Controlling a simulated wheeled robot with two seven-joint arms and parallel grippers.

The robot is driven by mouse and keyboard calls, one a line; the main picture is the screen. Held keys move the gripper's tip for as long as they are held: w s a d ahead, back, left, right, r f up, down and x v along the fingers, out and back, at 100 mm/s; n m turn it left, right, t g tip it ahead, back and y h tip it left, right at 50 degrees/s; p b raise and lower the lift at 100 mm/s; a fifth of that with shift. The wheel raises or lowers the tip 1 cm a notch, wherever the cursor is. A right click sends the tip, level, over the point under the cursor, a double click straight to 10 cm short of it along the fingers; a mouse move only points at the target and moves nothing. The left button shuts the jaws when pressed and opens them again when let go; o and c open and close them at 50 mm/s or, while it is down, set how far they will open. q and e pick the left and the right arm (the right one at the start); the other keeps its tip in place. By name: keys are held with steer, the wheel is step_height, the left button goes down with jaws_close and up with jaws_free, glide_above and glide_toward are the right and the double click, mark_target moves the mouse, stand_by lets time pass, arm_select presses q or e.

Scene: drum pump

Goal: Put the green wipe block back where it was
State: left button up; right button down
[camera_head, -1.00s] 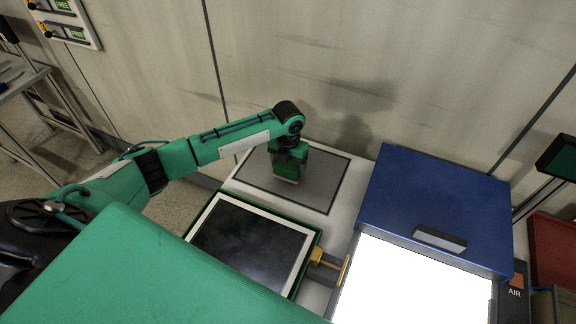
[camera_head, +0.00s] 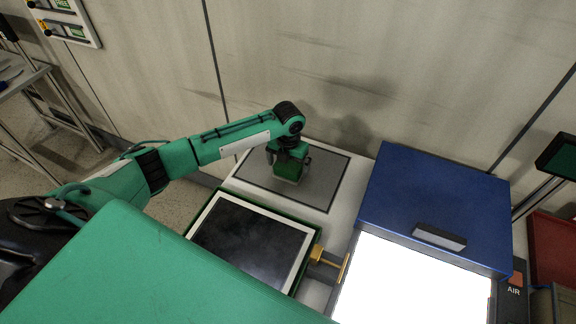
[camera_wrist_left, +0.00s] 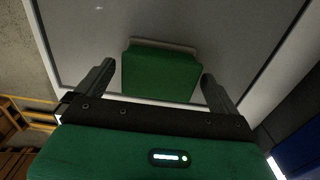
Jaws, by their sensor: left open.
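The green wipe block (camera_head: 286,172) rests on the grey mat (camera_head: 325,186) with a white border, on the table by the wall. It also shows in the left wrist view (camera_wrist_left: 158,76), with a pale edge along its far side. My left gripper (camera_head: 288,163) is just above the block. In the left wrist view, my left gripper (camera_wrist_left: 158,70) is open, one finger on each side of the block, with a visible gap on both sides. My right gripper is not in view.
A dark panel in a white and green frame (camera_head: 205,212) lies in front of the mat. A brass-coloured fitting (camera_head: 326,259) sits beside it. A blue box (camera_head: 437,205) with a bright white front area stands to the right. The mat's right part is clear.

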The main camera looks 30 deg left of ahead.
mark_target(288, 165)
arm_select(q)
step_height(288, 165, up, 12)
steer(key=b, duration=0.1)
steer(key=shift+f+b, duration=0.25)
steer(key=shift+b, duration=0.1)
